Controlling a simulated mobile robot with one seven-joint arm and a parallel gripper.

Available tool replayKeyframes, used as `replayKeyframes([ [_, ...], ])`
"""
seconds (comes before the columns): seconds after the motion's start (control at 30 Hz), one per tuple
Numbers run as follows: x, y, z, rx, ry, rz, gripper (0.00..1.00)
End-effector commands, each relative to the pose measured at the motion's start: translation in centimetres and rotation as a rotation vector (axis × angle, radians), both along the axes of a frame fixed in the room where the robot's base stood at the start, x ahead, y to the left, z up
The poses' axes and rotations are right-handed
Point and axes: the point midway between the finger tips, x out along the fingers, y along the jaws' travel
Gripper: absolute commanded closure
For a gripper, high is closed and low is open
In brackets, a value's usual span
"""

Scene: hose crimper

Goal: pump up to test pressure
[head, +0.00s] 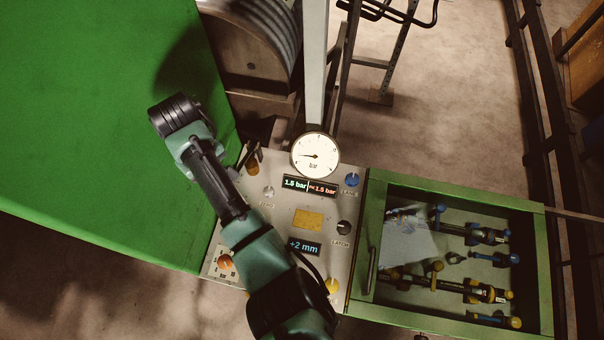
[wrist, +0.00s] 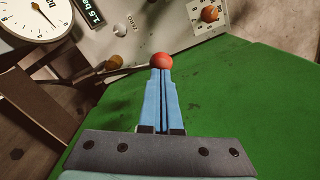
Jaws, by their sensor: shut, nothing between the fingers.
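My gripper (wrist: 161,72) shows in the wrist view with its two blue fingers shut and empty. Its tips are right at a red ball knob (wrist: 162,61) on the end of a dark lever (wrist: 120,71); I cannot tell whether they touch. The lever runs left towards the panel. In the head view my arm hides the fingers and the ball. The round gauge (head: 315,155), marked bar, has its needle pointing left. It shows partly in the wrist view (wrist: 30,18). The display (head: 309,186) reads 1.5 bar in green and a peak of 1.5 bar in red.
The panel (head: 285,220) carries a ZERO button (head: 268,192), a LATCH knob (head: 344,228), a blue knob (head: 352,180), a +2 mm display (head: 304,248) and an orange dial (head: 225,261). A green-rimmed tray (head: 545,270) with fittings stands right. A large green surface (head: 90,120) lies left.

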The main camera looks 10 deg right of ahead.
Motion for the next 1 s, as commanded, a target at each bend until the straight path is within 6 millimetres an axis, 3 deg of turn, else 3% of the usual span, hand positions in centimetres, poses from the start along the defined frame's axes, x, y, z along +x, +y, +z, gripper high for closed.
replayKeyframes([
  [0.77,0.0,0.0,-0.1,0.0,0.0,0.0,1.0],
  [1.0,-0.4,0.1,-2.6,-0.001,0.002,0.0,1.0],
])
